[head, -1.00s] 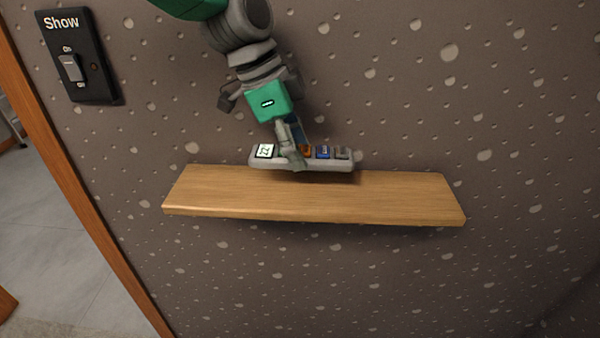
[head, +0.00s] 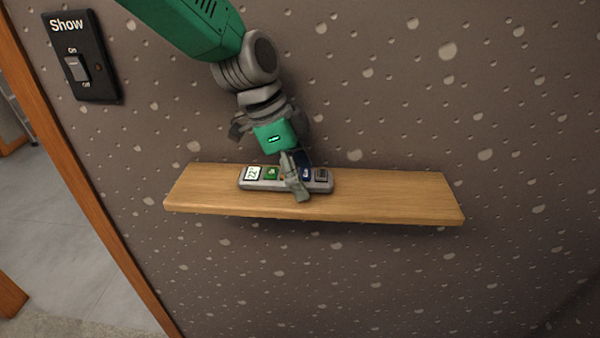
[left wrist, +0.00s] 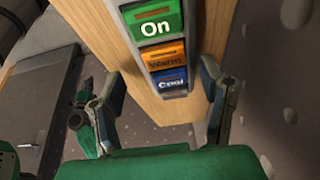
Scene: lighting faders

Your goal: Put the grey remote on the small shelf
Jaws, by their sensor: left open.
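The grey remote (head: 318,186) lies on the wooden small shelf (head: 400,195), a little left of its middle. It has a small display and several coloured buttons along its top. My left gripper (head: 296,186) reaches down over the remote, with its fingers at either side and one finger hiding part of the buttons. In the left wrist view, the remote (left wrist: 155,55) shows its On, Warm and Cool buttons between the open fingers of the left gripper (left wrist: 162,95). I cannot tell whether the fingers touch it. My right gripper is not in the head view.
A black Show switch (head: 82,55) is on the pitted brown wall (head: 400,90) at the upper left. An orange-brown door frame (head: 75,190) runs down the left side. The right part of the shelf is clear.

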